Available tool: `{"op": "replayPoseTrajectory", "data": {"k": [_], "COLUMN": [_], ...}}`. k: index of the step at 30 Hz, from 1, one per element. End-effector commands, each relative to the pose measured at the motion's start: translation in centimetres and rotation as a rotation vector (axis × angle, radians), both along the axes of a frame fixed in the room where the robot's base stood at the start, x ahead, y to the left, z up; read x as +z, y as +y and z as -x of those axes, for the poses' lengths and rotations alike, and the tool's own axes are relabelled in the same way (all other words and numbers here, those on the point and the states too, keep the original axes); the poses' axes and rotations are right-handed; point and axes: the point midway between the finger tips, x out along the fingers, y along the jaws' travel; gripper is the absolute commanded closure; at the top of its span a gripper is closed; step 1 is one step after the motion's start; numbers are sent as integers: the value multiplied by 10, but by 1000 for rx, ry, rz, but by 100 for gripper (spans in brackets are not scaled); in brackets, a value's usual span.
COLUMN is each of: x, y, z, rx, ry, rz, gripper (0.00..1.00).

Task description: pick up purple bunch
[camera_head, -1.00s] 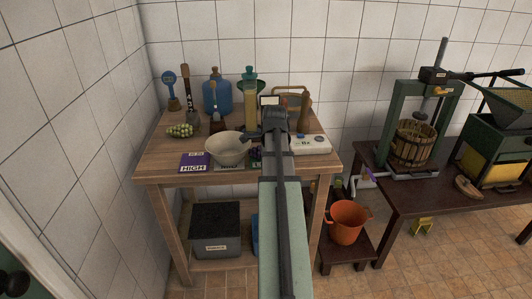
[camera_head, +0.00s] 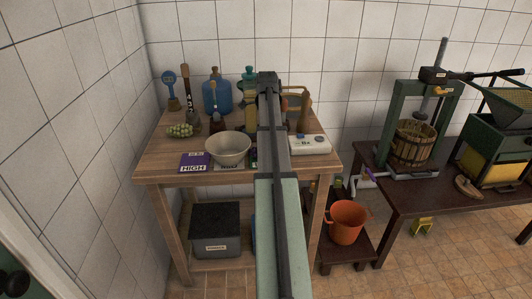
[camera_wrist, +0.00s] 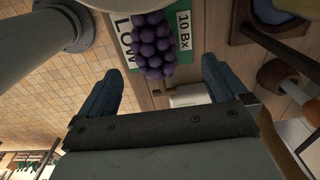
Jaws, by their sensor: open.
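The purple bunch (camera_wrist: 152,45) lies on a green and white card (camera_wrist: 187,40) marked LOW and 10 Bx, in the upper middle of the wrist view. My gripper (camera_wrist: 160,68) is open, its blue fingers apart to the left and right below the bunch in that picture. Nothing is between the fingers, and the bunch looks apart from them. In the head view my gripper (camera_head: 268,82) is over the back of the wooden table, and my arm hides the bunch.
A pale bowl (camera_head: 229,149) stands just left of my arm, beside a purple HIGH card (camera_head: 195,163). A green bunch (camera_head: 180,130) lies at the left. A white device (camera_head: 309,145) sits at the right. Bottles and a blue jug (camera_head: 217,96) crowd the back.

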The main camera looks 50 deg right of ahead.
Motion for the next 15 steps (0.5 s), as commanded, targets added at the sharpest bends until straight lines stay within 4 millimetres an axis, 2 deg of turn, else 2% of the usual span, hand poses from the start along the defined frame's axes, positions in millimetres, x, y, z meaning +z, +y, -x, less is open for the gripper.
{"op": "replayPoseTrajectory", "data": {"k": [3, 15], "x": [-13, -33], "y": [0, 4], "z": [0, 2], "rx": [0, 0], "ry": [0, 0], "rz": [0, 0], "gripper": [0, 0]}}
